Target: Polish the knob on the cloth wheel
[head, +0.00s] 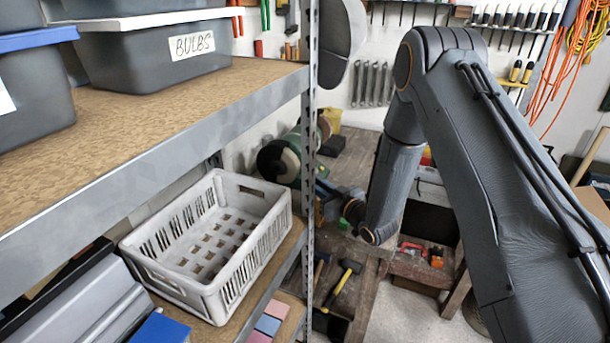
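A green bench machine (300,140) stands at the back of the wooden workbench (352,160), left of my arm in the head view. A round wheel with a dark rim and a pale face (280,162) is on its near left end; I cannot tell for sure that it is the cloth wheel. My wrist points left, low over the bench. My gripper (325,192) is small and dark beside the shelf post, to the right of and below the wheel. Its fingers are too unclear to tell open from shut. I cannot make out the knob.
A metal shelf post (309,120) stands in front of the bench. The shelving at left holds a white crate (215,240) and a grey "BULBS" bin (155,55). A yellow-and-black hammer (345,280) lies at the bench's near side. Tools hang on the back wall.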

